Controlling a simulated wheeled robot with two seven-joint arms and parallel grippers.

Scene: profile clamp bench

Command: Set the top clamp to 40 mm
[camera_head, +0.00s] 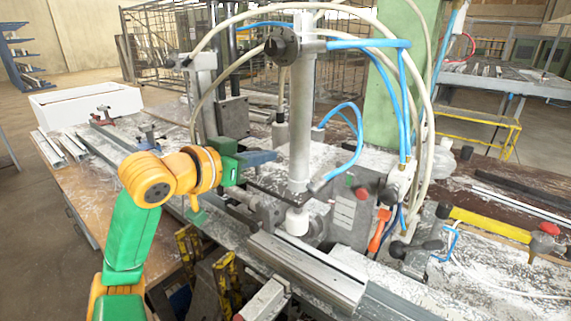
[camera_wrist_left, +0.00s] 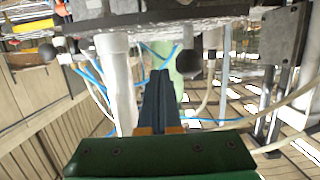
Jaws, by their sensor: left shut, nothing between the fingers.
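The top clamp (camera_head: 300,120) is an upright grey cylinder with blue and cream hoses at its head. Its white pad (camera_head: 297,221) points down at the back end of the grey metal profile (camera_head: 310,272). I cannot tell whether the pad touches the profile, and I can read no millimetre scale. My left gripper (camera_head: 274,156) is shut and empty, its dark fingers pointing right at the cylinder's left side in the head view. In the left wrist view the shut fingers (camera_wrist_left: 160,82) show in the middle, with a pale upright cylinder (camera_wrist_left: 121,85) to their left. My right gripper is not in view.
A green column (camera_head: 390,90) stands behind the clamp. Curved hoses (camera_head: 418,110) arch over my left gripper. An orange-red lever (camera_head: 379,230) and a yellow bar (camera_head: 490,224) are to the right. A white box (camera_head: 85,106) stands at the left back.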

